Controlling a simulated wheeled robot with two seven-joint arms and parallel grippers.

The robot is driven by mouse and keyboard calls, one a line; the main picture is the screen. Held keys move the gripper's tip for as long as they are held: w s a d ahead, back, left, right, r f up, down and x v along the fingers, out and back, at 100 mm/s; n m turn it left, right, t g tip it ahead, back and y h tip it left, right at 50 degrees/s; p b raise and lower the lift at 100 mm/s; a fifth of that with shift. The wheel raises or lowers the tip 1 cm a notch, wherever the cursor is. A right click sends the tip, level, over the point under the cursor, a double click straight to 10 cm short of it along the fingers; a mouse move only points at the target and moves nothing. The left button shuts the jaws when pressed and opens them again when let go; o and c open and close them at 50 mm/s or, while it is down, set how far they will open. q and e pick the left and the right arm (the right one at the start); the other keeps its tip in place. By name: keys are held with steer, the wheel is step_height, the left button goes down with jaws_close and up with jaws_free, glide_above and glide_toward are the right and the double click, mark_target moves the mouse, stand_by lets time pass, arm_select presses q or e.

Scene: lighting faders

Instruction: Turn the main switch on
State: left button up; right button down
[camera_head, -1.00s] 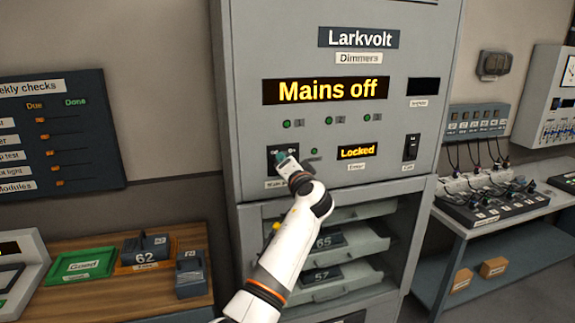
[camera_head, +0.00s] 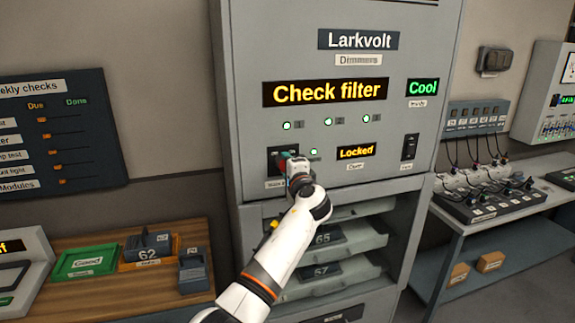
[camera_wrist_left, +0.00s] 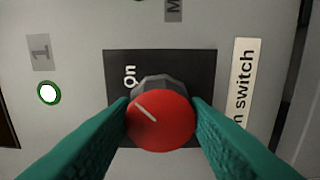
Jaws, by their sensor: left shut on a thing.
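The main switch is a red round knob (camera_wrist_left: 160,120) with a white pointer line, on a black plate (camera_wrist_left: 190,65) in the left wrist view. The pointer slants toward the printed "On". My left gripper (camera_wrist_left: 161,121) is shut on the knob, with one teal finger on each side. In the head view my left gripper (camera_head: 290,168) reaches the black plate (camera_head: 273,160) on the grey Larkvolt cabinet (camera_head: 250,120) and hides most of the knob. The main display (camera_head: 326,92) reads "Check filter". My right gripper is not in view.
Module shelves (camera_head: 350,241) lie open below. A wooden bench (camera_head: 120,285) stands left and a grey table (camera_head: 500,215) right.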

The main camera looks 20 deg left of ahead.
arm_select(q)
steer(key=shift+r, duration=0.2)
steer(key=o, duration=0.9)
steer(key=shift+o, duration=0.4)
steer(key=shift+w+a+f, duration=0.1)
steer(key=shift+f, duration=0.1)
steer(key=b+v, duration=0.3)
steer(key=v, duration=0.9)
steer(key=shift+b, duration=0.4)
steer(key=shift+f, duration=0.1)
